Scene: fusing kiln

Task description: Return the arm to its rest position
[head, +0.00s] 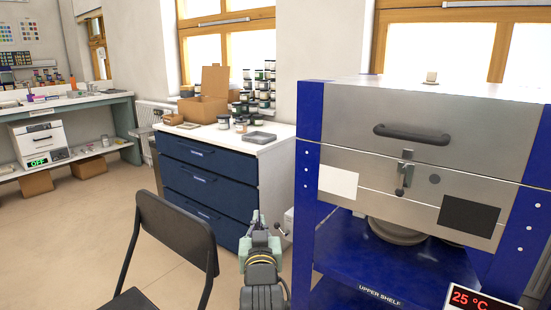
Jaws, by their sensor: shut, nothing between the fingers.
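My gripper (257,222) shows at the bottom middle of the head view, at the end of my dark and pale green arm. It is shut and empty, and touches nothing that I can see. It is in front of the blue drawer cabinet and left of the kiln. The kiln (380,100) has a steel front, a blue frame, a dark handle and a latch; its lid looks closed. Most of my arm below the wrist is out of the picture.
A black chair (178,225) stands close on the left. The blue drawer cabinet (205,182) carries jars, a cardboard box (214,82) and a grey tray (259,137). Under the kiln is a blue upper shelf (385,262); a display (472,299) reads 25 °C. Open floor lies at left.

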